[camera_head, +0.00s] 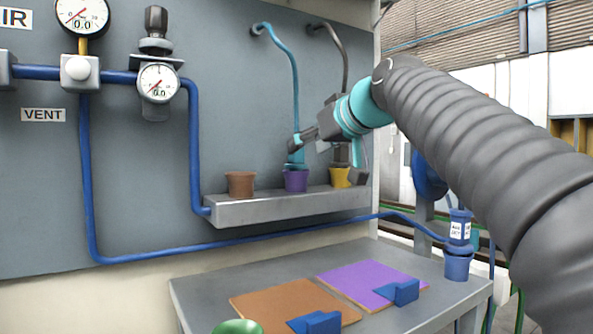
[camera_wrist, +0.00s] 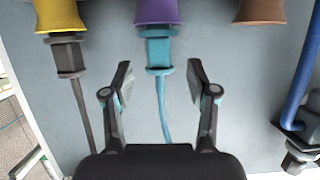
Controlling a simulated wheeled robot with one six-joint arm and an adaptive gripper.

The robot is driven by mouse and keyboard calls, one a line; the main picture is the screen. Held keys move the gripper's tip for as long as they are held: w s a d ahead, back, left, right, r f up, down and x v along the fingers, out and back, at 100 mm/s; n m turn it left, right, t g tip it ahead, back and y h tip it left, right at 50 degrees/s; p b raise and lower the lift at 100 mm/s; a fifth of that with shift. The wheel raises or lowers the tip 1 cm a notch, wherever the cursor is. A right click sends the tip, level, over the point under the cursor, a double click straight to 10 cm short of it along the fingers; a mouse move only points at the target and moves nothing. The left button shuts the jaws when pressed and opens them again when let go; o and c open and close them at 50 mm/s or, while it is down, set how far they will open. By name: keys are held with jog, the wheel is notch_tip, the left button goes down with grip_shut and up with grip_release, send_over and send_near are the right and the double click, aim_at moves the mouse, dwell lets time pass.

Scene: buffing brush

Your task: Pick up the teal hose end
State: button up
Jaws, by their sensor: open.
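The teal hose end (camera_head: 296,158) sits in the purple cup (camera_head: 296,181) on the wall shelf, its teal hose rising to the wall. In the wrist view, which is upside down, the teal hose end (camera_wrist: 158,52) shows as a nut-like fitting below the purple cup (camera_wrist: 158,11). My gripper (camera_wrist: 159,75) is open, one finger on each side of the hose, touching neither side as far as I can see. The fitting stands at about fingertip level or just beyond. In the head view the fingers partly hide the hose.
A grey hose end (camera_wrist: 67,58) stands in the yellow cup (camera_head: 340,177) beside it. An empty-looking brown cup (camera_head: 241,184) is on the other side, on the same shelf (camera_head: 270,209). Blue pipes (camera_head: 193,140) and gauges are on the wall. A table (camera_head: 205,287) with pads is below.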

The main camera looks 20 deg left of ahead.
aim_at(300, 151)
jog(key=shift+p+x, duration=0.3)
jog(key=shift+x, duration=2.65)
jog(key=shift+d, duration=0.1)
grip_shut()
